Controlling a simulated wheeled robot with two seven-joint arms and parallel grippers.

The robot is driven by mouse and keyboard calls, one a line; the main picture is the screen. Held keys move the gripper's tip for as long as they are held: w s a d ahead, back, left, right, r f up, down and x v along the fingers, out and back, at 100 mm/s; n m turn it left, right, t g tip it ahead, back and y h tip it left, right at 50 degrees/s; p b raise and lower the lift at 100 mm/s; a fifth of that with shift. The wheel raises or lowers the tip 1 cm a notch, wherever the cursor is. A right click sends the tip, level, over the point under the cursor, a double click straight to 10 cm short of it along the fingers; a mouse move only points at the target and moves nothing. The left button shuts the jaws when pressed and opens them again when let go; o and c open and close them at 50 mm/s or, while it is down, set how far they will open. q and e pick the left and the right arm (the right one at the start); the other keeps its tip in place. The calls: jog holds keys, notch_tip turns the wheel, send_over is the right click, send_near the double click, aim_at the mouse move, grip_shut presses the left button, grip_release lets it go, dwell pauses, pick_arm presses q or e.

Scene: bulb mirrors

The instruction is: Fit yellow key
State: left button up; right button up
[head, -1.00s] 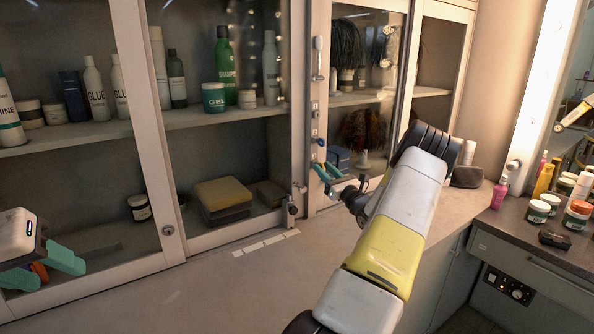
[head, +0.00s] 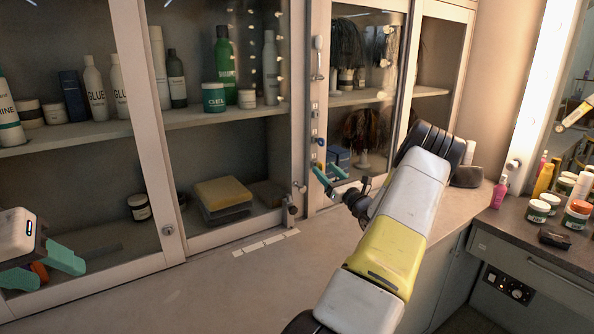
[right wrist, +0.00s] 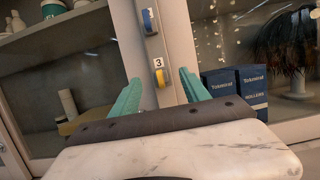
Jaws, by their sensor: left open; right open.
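The yellow key (right wrist: 160,77) hangs on the cabinet post under a tag marked 3, seen in the right wrist view. My right gripper (right wrist: 160,83) is open, its teal fingers on either side of the key's line of sight; I cannot tell the gap to the key. In the head view my right gripper (head: 328,174) is open beside the post, and its fingers partly hide that spot. My left gripper (head: 55,270) is open and empty at the far left, in front of the cabinet glass. A round lock (head: 168,230) is on the left door frame.
A blue key (right wrist: 149,20) hangs above the yellow one. Another lock fitting (head: 292,208) is low on the post. Blue roller boxes (right wrist: 237,88) and a dark wig stand behind glass. The counter (head: 210,295) is mostly clear, with several pale labels (head: 265,243).

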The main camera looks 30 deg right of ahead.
jog(key=shift+v, duration=2.35)
jog(key=v, duration=0.7)
jog(key=shift+s, duration=0.45)
jog(key=shift+f, duration=0.1)
